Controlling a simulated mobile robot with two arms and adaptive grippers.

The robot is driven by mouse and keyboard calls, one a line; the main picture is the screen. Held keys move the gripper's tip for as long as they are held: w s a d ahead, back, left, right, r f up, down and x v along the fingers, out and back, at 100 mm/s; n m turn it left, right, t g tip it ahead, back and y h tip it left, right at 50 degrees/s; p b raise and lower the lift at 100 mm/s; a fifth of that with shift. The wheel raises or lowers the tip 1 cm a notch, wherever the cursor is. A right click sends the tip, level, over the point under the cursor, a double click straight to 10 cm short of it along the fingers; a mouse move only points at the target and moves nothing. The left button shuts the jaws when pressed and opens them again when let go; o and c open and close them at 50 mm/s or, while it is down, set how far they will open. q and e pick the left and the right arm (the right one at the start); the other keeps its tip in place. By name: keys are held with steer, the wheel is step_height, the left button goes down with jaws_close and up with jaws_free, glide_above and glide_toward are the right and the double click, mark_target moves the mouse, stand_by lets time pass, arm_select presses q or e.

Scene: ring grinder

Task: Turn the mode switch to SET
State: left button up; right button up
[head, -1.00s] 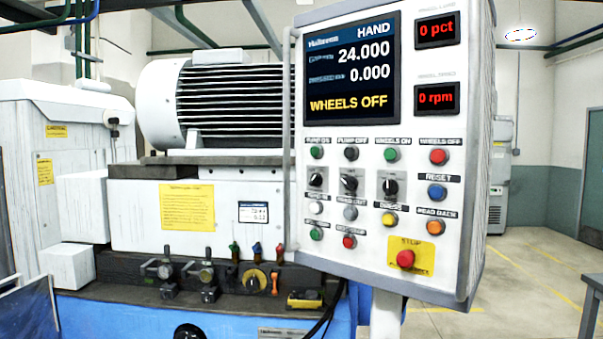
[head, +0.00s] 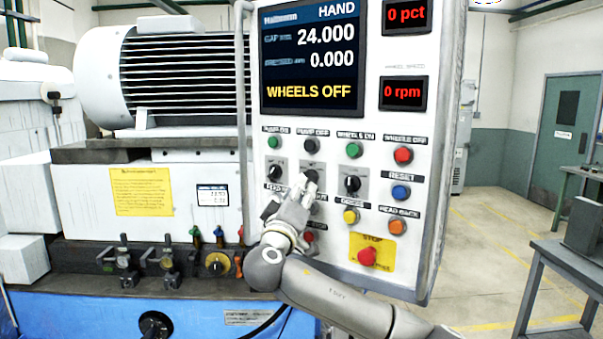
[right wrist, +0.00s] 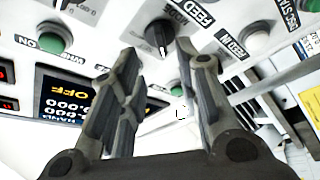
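The mode switch (head: 311,174) is the black knob in the middle of a row of three on the control panel. It also shows in the right wrist view (right wrist: 158,36), with part of a MODE label beside it. The screen (head: 311,58) reads HAND in its top line. My right gripper (head: 306,188) is in front of the panel, just below the knob and partly covering that area. In the right wrist view my right gripper (right wrist: 161,62) is open, its fingers on either side of the line to the knob. Contact with the knob cannot be told. My left gripper is not in view.
Other knobs flank it, left (head: 274,172) and right (head: 352,184). Coloured buttons surround the row, with a red stop button (head: 367,256) at lower right. A vertical grey rail (head: 241,120) runs along the panel's left edge. A grey table (head: 565,262) stands at right.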

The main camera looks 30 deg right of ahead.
mark_target(309, 178)
steer(key=p+x, duration=0.2)
steer(key=x, duration=0.3)
steer(key=shift+w+d, duration=0.3)
jaws_close()
